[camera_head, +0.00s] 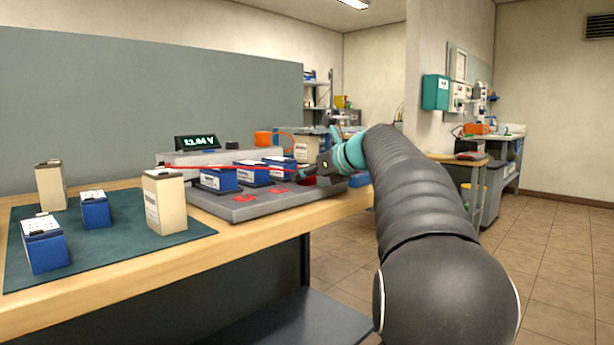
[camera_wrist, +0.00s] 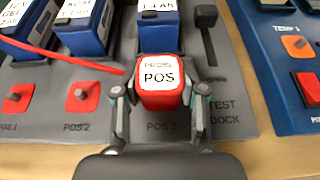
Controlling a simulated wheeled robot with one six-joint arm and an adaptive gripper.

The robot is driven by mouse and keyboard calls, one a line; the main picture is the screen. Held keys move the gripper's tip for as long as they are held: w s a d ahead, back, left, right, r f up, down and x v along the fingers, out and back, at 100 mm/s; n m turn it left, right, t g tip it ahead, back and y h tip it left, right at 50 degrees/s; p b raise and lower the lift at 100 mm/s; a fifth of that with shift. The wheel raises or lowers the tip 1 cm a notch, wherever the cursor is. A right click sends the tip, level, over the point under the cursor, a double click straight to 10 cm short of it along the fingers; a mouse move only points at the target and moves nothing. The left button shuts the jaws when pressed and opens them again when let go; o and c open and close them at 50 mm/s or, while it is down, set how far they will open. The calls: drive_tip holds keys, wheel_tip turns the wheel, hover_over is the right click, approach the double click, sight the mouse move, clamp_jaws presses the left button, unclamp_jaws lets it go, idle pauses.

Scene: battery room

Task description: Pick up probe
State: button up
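The probe is a red block with a white label reading POS; in the wrist view the probe (camera_wrist: 160,92) sits between my two fingers. My gripper (camera_wrist: 160,95) has one finger against each side of it and looks shut on it. A red cable (camera_wrist: 60,52) runs from the probe to the upper left. In the head view my gripper (camera_head: 322,166) is over the right end of the grey test dock (camera_head: 265,207), and the cable (camera_head: 235,167) stretches left from it towards the meter (camera_head: 197,143), which reads about 12.64 V. The probe's lower end is hidden.
Several blue batteries (camera_head: 219,179) stand in the dock, close behind the probe. Red pads (camera_wrist: 82,97) lie in front of them. A blue panel (camera_wrist: 290,60) with a red button is at the right. A green mat (camera_head: 120,242) with more batteries lies left.

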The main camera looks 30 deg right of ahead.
clamp_jaws()
drive_tip(key=shift+r, duration=0.1)
